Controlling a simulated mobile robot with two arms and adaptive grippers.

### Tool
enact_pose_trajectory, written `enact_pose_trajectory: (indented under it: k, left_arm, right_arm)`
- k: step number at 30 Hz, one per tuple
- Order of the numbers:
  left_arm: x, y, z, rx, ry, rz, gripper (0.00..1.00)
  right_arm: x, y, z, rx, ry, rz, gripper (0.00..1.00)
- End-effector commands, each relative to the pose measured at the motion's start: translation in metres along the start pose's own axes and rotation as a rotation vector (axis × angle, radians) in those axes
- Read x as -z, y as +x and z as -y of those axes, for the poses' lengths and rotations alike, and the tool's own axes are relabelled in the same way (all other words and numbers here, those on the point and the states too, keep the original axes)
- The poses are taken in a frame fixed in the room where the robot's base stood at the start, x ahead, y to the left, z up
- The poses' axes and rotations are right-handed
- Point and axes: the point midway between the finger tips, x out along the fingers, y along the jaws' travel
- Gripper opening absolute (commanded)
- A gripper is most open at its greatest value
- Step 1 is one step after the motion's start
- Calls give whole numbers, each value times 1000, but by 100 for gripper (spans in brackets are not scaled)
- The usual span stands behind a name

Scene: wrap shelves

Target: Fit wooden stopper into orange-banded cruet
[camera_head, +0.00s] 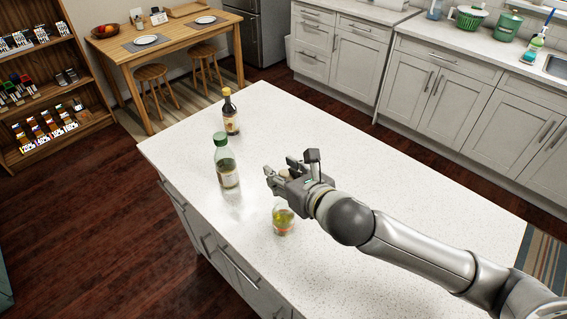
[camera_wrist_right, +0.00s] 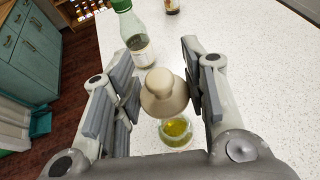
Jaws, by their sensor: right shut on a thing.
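The wooden stopper (camera_wrist_right: 163,92) is pale beige with a rounded knob on top and a wider lower part. My right gripper (camera_head: 286,178) is shut on it above the counter; the stopper is between the fingers in the wrist view. The cruet (camera_head: 283,220) is a small glass vessel with yellow-green liquid and an orange tint low down. It stands upright on the counter, below and in front of the gripper. In the wrist view the cruet (camera_wrist_right: 176,132) shows just under the stopper, which hides part of its rim. My left gripper is out of view.
A green-capped bottle (camera_head: 226,163) stands on the white counter (camera_head: 345,150) left of the gripper. A dark bottle (camera_head: 230,112) stands farther back. The counter to the right is clear apart from my arm. The near left counter edge is close to the cruet.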

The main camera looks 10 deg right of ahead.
Motion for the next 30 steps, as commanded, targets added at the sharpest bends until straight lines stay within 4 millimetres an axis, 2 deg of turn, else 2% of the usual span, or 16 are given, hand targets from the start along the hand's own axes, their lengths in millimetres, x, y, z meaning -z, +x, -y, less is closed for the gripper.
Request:
enact_pose_trajectory:
  k: [12, 18, 21, 30]
  left_arm:
    - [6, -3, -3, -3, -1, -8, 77]
    - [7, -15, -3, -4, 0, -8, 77]
    - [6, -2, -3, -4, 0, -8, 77]
    - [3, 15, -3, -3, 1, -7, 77]
  right_arm:
    - [0, 0, -1, -3, -2, 1, 27]
    - [-3, -2, -1, 6, 1, 0, 27]
    - [13, 5, -1, 6, 1, -1, 27]
    - [40, 16, -1, 6, 2, 0, 27]
